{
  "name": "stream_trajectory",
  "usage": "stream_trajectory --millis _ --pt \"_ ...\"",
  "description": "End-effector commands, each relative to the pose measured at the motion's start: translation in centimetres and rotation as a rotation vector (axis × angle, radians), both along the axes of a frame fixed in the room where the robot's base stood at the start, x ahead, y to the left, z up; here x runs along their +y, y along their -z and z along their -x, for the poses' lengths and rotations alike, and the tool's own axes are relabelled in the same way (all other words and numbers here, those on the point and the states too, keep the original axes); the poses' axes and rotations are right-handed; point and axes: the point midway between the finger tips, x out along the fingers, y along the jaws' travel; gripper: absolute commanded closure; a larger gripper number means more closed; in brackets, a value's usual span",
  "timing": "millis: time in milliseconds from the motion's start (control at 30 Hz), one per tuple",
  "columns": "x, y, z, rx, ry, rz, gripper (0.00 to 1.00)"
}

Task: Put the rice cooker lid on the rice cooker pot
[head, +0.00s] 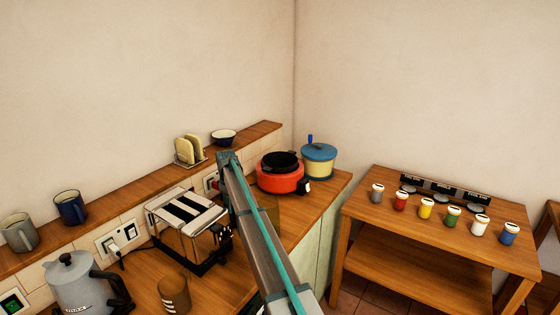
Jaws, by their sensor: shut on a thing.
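A round red pot (280,183), which I take for the rice cooker pot, stands on the far end of the wooden counter. A black round piece (281,160) is at its top. I cannot tell whether that is the lid, seated or raised, or the dark inside. Behind it to the right stands a cream pot with a blue lid (319,152) and an upright blue piece at its left edge. My arm rises from the bottom to the left of the red pot. I cannot make out my gripper's fingers or anything held in them.
A toaster (188,218), a grey kettle (82,285) and a brown cup (174,294) stand on the counter. The ledge holds two mugs, a toast rack (189,151) and a bowl (224,137). A side table (420,231) with several coloured jars stands to the right, across a gap.

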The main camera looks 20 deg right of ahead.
Motion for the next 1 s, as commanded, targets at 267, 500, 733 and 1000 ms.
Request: stream_trajectory --millis 267,500,733,1000 --pt "0.0 -1.6 0.0 0.0 0.0 0.0 1.0" --pt "0.0 -2.9 0.0 0.0 0.0 0.0 1.0" --pt "0.0 -4.1 0.0 -0.001 0.0 0.001 1.0" --pt "0.0 -5.6 0.0 -0.001 0.0 0.0 1.0"
